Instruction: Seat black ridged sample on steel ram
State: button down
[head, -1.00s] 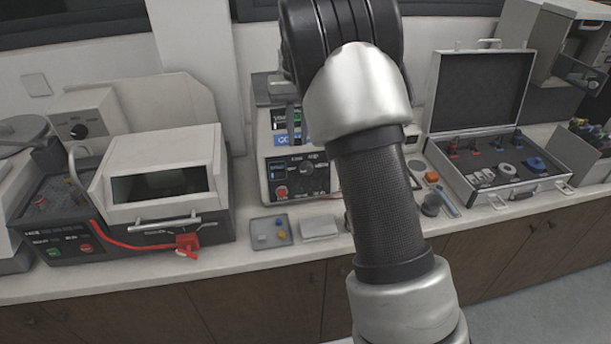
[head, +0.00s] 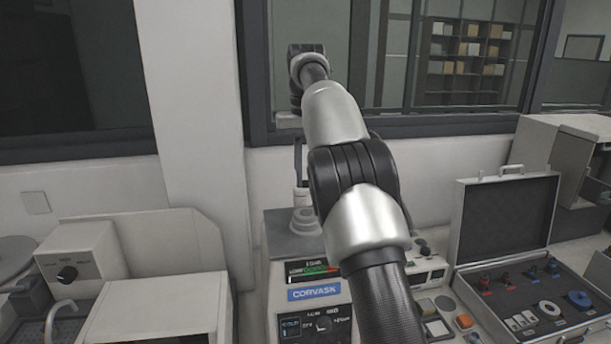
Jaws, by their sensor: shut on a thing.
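My arm reaches up and away across the head view, with its wrist near the window. A slim dark part of my gripper (head: 298,158) shows below the wrist, left of my forearm, above the press. The gripper is shut. The black ridged sample cannot be made out at its fingertips, as the view is small and my arm covers part of it. The mounting press (head: 288,248) stands below, with a coloured display and control panel. A pale round fitting (head: 305,220) is on its top. I cannot tell whether this is the steel ram.
A white hooded machine (head: 150,312) stands at left, beside a box with a black knob (head: 68,272). At right is an open case (head: 505,222) with several coloured parts. A panel with buttons (head: 440,310) lies between press and case. A wall column rises behind left.

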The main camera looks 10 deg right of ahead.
aim_at(306, 213)
jog(key=shift+s+f, duration=0.2)
jog(key=shift+f, duration=0.9)
jog(key=shift+f+b, duration=0.45)
jog(key=shift+f, duration=0.8)
jog(key=shift+p, duration=0.5)
jog(key=shift+f, duration=1)
dwell(0.8)
jog(key=c, duration=1.6)
grip_release()
jog(key=shift+o, duration=0.4)
